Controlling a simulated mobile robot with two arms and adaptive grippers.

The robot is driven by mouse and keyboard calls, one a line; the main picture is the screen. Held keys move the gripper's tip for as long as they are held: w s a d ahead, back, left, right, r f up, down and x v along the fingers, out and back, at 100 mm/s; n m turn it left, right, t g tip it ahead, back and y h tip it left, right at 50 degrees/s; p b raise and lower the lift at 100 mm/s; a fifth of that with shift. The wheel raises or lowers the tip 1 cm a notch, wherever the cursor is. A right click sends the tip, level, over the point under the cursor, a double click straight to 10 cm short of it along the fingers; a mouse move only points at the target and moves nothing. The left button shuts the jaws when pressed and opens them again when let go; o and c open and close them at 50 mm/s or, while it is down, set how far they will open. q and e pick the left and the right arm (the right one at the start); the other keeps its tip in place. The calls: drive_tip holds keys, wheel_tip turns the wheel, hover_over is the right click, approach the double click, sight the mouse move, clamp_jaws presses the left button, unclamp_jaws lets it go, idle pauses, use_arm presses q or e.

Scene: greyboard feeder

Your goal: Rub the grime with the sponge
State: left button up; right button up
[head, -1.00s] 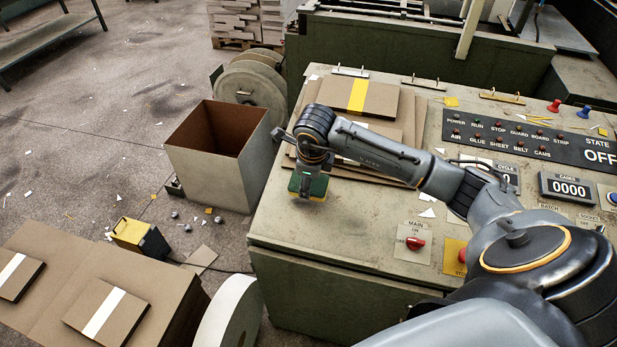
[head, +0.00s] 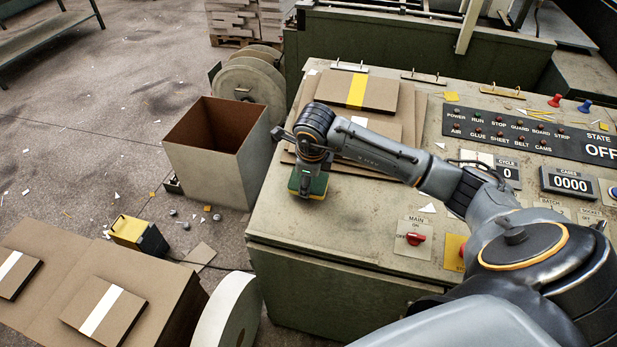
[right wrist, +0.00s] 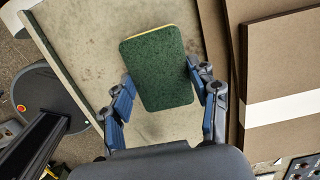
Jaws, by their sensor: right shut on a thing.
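The sponge (head: 308,186), green with a yellow layer, is in my right gripper (head: 309,178) at the left part of the machine's worn top. In the right wrist view, its dark green face (right wrist: 158,68) sits between the fingers of my right gripper (right wrist: 160,88), which is shut on it. The sponge is low over the top; I cannot tell whether it touches. Grime shows as faint dark specks (right wrist: 93,73) on the pale top beside the sponge. Any grime under the sponge is hidden. My left gripper is not in view.
Stacked brown boards (head: 385,94) lie right behind the sponge. An open box (head: 215,168) stands on the floor left of the machine top (head: 330,232). The control panel (head: 520,136), with knobs and displays, is to the right. The top's front-left area is clear.

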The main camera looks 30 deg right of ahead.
drive_tip(key=shift+b+x, duration=0.8)
drive_tip(key=shift+x, duration=0.05)
drive_tip(key=shift+s, duration=0.1)
